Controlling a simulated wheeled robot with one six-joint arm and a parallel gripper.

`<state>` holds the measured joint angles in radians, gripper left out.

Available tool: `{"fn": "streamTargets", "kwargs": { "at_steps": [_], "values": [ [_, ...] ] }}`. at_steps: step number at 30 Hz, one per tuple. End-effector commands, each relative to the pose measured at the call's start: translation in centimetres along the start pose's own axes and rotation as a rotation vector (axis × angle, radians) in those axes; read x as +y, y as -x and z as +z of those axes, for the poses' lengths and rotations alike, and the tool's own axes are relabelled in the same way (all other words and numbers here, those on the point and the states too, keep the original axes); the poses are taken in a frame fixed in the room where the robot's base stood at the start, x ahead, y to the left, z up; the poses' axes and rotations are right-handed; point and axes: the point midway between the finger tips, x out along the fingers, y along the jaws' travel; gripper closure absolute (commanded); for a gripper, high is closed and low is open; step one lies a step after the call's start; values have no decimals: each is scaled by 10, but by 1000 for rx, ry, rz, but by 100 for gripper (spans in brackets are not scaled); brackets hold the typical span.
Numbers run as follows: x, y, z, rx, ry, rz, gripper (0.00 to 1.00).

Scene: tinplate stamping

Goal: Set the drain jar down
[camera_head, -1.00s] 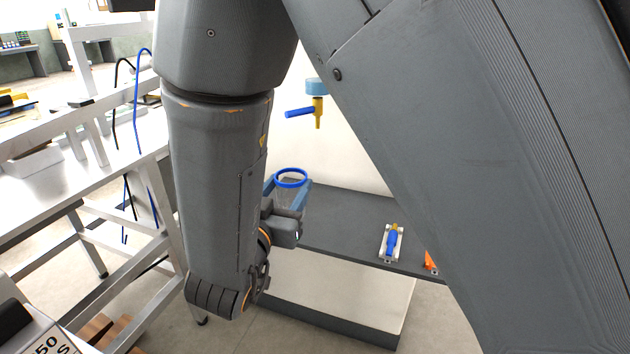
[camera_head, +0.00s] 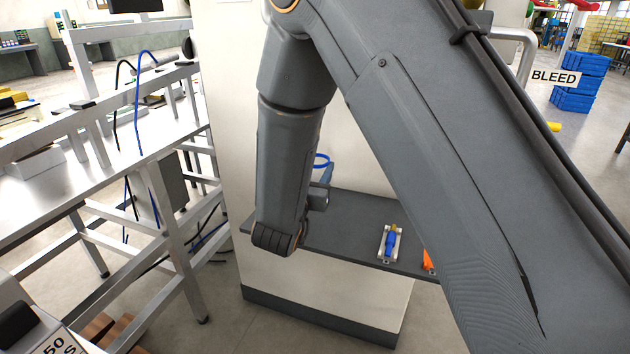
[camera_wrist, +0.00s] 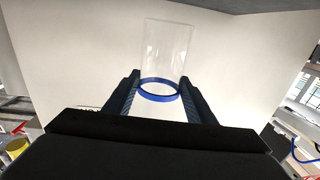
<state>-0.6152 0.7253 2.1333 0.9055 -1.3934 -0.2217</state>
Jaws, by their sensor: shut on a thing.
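The drain jar is a clear cylinder with a blue ring at one end. In the wrist view the jar (camera_wrist: 167,45) stands between the two fingers of my gripper (camera_wrist: 160,80), which is shut on it near the blue ring. The jar is above the dark shelf (camera_head: 345,212). My arm hides most of the jar, and I cannot tell its gap to the shelf.
A small blue part on a light bracket (camera_head: 390,243) lies on the shelf, with an orange thing (camera_head: 428,260) by its right end. The shelf's middle looks bare. A metal bench frame (camera_head: 150,185) stands at left. A BLEED sign (camera_head: 554,78) shows at right.

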Motion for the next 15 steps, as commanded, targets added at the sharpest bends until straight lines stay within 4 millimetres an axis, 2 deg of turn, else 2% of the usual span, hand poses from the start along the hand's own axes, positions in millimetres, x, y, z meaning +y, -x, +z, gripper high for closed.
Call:
{"fn": "streamTargets", "kwargs": {
  "at_steps": [7,15],
  "values": [
    [0,0,32,-1,1,0,76],
    [0,-4,38,0,0,0,76]
  ]
}}
